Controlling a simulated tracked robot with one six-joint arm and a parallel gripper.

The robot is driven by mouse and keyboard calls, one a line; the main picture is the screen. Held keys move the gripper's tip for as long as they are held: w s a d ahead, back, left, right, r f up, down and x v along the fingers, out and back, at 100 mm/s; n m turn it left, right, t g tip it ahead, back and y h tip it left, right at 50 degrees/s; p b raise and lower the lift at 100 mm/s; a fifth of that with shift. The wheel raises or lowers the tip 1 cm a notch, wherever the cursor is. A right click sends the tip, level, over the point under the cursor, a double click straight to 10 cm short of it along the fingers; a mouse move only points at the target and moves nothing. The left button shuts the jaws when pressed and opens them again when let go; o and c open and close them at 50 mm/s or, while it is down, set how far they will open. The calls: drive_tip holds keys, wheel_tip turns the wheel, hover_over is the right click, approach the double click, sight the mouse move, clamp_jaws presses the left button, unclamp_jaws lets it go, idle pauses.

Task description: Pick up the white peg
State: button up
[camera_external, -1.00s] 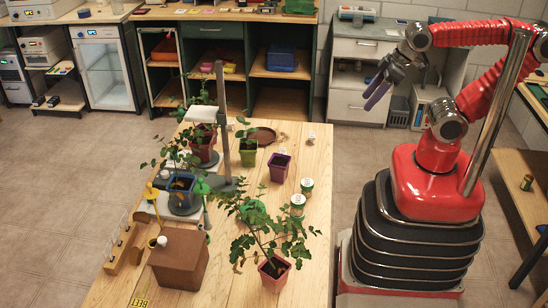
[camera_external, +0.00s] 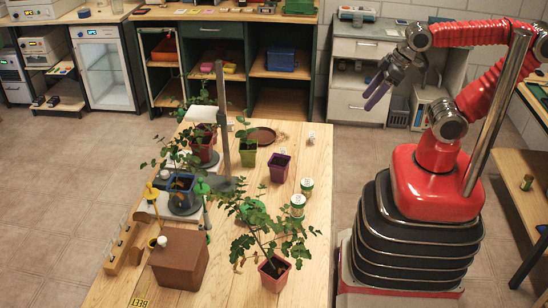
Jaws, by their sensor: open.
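My gripper (camera_external: 375,92), with purple fingers, hangs in the air beyond the right edge of the wooden table (camera_external: 318,178), over the floor. It is open with nothing seen between its fingers. A small wooden rack (camera_external: 122,250) at the table's left edge holds several thin pale pegs, too small to tell apart. A small white piece (camera_external: 162,241) shows at the left top edge of a brown box (camera_external: 180,262). I cannot tell which of these is the white peg. My gripper is far from both.
Potted seedlings stand around the table, including a leafy one in a pink pot (camera_external: 274,273) at the front. A tall grey stand (camera_external: 222,120) rises at the back left. Small jars (camera_external: 298,205) and a purple pot (camera_external: 279,167) stand toward the right.

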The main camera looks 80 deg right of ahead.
drive_tip(key=n+g, duration=0.1)
drive_tip(key=g, duration=0.5)
hover_over(313, 134)
wheel_tip(313, 134, down, 11)
idle(0.3)
drive_tip(key=shift+w, duration=0.1)
wheel_tip(313, 134, down, 9)
drive_tip(key=shift+r, duration=0.2)
idle(0.4)
